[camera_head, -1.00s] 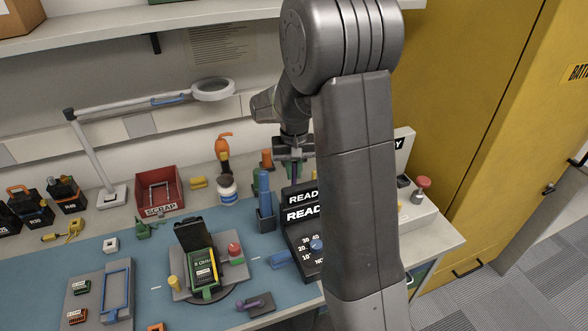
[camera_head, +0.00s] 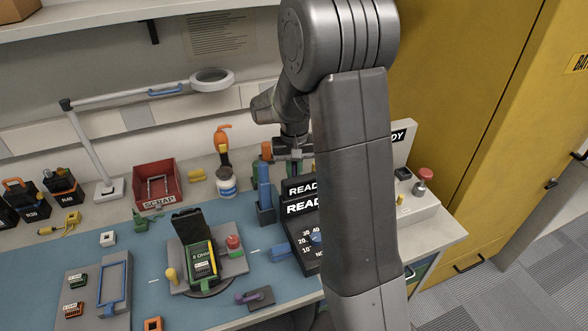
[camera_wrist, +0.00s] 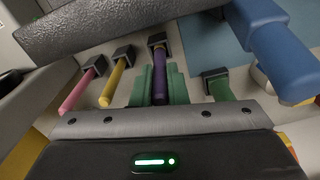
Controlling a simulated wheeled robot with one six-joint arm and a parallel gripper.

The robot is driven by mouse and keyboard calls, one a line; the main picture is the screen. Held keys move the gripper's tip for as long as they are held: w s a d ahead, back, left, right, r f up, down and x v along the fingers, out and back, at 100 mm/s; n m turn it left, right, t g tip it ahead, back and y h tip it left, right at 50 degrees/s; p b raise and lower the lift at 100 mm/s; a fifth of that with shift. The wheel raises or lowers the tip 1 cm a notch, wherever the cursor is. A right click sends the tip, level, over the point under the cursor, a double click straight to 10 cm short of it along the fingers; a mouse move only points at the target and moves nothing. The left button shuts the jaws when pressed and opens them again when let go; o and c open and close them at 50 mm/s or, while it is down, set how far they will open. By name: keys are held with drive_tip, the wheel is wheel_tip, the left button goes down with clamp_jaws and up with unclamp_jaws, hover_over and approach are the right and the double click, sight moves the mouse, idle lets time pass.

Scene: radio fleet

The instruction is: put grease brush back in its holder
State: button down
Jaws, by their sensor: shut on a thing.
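My gripper (camera_head: 293,153) hangs over the back of the bench, just behind the black READY display, with its lower part hard to make out. In the wrist view, a purple handle (camera_wrist: 159,82) lies between the green finger pads, and the gripper is shut on it. A dark square collar with a small orange patch shows at the handle's far end. I take this to be the grease brush; its bristles are not visible. Whether the collar is part of it or a holder beneath it, I cannot tell.
Pink (camera_wrist: 77,92), yellow (camera_wrist: 113,82) and green (camera_wrist: 218,87) handles with dark square sockets are near the purple one. A blue handle (camera_wrist: 282,58) is at upper right. In the head view, the READY display (camera_head: 303,207) and blue upright block (camera_head: 264,187) stand close by.

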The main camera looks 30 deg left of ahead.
drive_tip(key=shift+f+b, duration=0.35)
drive_tip(key=shift+f, duration=0.3)
drive_tip(key=c, duration=1.3)
unclamp_jaws()
drive_tip(key=shift+c, duration=0.2)
wheel_tip(320, 180, up, 14)
drive_tip(key=shift+s+d+f, duration=0.1)
drive_tip(key=shift+f, duration=0.1)
